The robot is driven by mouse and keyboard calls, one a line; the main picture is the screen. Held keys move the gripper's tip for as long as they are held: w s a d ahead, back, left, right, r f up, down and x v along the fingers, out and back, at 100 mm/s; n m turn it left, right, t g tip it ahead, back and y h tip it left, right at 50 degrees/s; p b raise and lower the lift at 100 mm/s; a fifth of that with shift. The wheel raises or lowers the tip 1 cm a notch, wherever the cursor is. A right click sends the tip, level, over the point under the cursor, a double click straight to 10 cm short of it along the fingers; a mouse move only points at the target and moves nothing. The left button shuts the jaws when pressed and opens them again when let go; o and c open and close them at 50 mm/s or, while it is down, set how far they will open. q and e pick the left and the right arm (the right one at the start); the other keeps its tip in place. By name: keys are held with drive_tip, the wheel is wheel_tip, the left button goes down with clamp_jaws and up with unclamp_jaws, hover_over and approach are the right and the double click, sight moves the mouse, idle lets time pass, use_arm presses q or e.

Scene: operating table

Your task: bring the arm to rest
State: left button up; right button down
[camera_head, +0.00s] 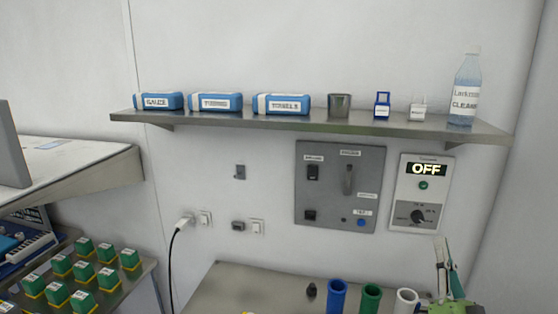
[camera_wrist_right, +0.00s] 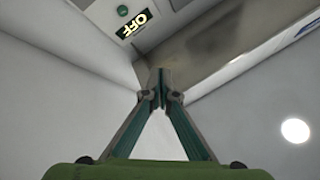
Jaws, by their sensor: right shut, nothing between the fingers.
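My right gripper (camera_head: 447,262) is at the lower right of the head view, pointing up in front of the wall below the control box. In the right wrist view its two green-sided fingers (camera_wrist_right: 160,85) meet at the tips, with nothing between them. The control box (camera_head: 420,192) has a display reading OFF, and it also shows at the top of the right wrist view (camera_wrist_right: 137,22). My left gripper is in neither view.
A metal shelf (camera_head: 290,124) above carries blue packs, a metal cup, small holders and a bottle (camera_head: 466,88). A grey switch panel (camera_head: 340,188) is on the wall. Blue (camera_head: 337,296), green (camera_head: 371,298) and white (camera_head: 405,300) tubes stand on the table (camera_head: 240,285) near my right gripper.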

drive_tip(key=s+a+f+n+g+y, duration=0.1)
drive_tip(key=s+a+f+n+g, duration=0.1)
drive_tip(key=a+f+g, duration=0.35)
drive_tip(key=s+a+f+n+g+y, duration=0.1)
drive_tip(key=s+a+f+n+g, duration=0.1)
drive_tip(key=f, duration=0.7)
drive_tip(key=s+a+f+n+g+y, duration=0.1)
drive_tip(key=s+a+f+n+g, duration=0.2)
drive_tip(key=f, duration=0.5)
drive_tip(key=s+a+f+n+g, duration=0.15)
drive_tip(key=s+f+g, duration=0.4)
drive_tip(key=s, duration=0.65)
drive_tip(key=s+a+f+n+g, duration=0.1)
drive_tip(key=s+a+f+g, duration=0.35)
drive_tip(key=s, duration=0.85)
wheel_tip(320, 180, down, 29)
drive_tip(key=s+d+g+b, duration=0.2)
drive_tip(key=g, duration=0.1)
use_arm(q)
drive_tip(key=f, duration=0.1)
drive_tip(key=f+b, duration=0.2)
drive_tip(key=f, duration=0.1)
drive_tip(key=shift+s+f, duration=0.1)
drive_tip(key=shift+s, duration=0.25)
use_arm(e)
drive_tip(key=s+d+f, duration=0.3)
drive_tip(key=s+f, duration=1.3)
drive_tip(key=f, duration=0.1)
drive_tip(key=shift+s+g+h, duration=0.35)
drive_tip(key=shift+h, duration=0.05)
